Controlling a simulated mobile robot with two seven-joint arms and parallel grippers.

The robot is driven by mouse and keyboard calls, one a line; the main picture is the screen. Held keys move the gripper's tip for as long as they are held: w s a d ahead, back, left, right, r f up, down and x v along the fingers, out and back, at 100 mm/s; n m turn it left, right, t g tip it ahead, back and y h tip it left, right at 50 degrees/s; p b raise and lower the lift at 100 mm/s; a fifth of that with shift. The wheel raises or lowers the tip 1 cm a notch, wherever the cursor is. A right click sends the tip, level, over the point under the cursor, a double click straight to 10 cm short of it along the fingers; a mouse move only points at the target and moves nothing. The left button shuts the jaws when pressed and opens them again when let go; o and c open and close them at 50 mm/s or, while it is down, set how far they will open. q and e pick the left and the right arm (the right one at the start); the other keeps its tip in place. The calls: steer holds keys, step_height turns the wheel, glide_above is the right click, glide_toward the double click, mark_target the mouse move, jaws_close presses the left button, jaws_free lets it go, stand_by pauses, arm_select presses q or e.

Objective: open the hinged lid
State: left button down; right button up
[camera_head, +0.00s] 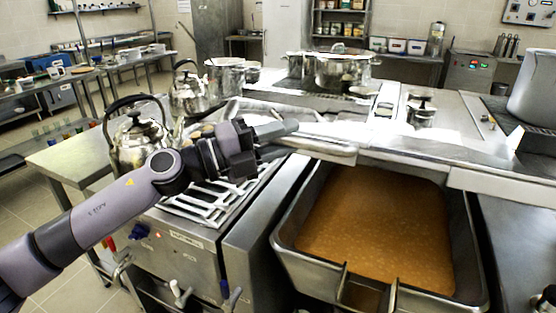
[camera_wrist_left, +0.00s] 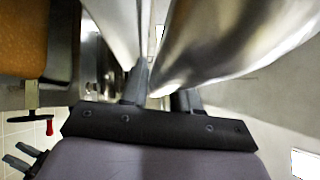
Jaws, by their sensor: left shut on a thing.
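The hinged lid is a broad silver metal panel (camera_head: 470,180) along the back of the open rectangular pan (camera_head: 282,240), above orange-brown food. It stands raised, and bright reflections hide part of its outline. My left gripper (camera_head: 287,140) is shut on the lid at its left end. In the left wrist view, my left gripper's fingers (camera_wrist_left: 162,92) are on either side of the lid's shiny metal (camera_wrist_left: 225,45). Two dark prongs, set apart, show at the lower left of that view; they look like my right gripper (camera_wrist_left: 17,165), open and empty.
A kettle (camera_head: 138,140) stands on the stove left of the pan, close to my left arm. A second kettle (camera_head: 193,90) and a stockpot (camera_head: 340,70) stand behind. A grey vessel (camera_head: 535,90) is at the right. A red-tipped handle (camera_wrist_left: 49,127) shows near the pan.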

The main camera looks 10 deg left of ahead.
arm_select(q)
steer(key=w+d+r, duration=0.1)
steer(key=w+r, duration=0.1)
steer(key=r, duration=0.4)
steer(key=w+r, duration=0.3)
steer(key=r, duration=0.2)
steer(key=w+d+r+n+y+p, duration=0.1)
steer(key=w+r, duration=0.2)
steer(key=r, duration=0.3)
steer(key=shift+w+d+r, duration=0.25)
steer(key=shift+d+r, duration=0.1)
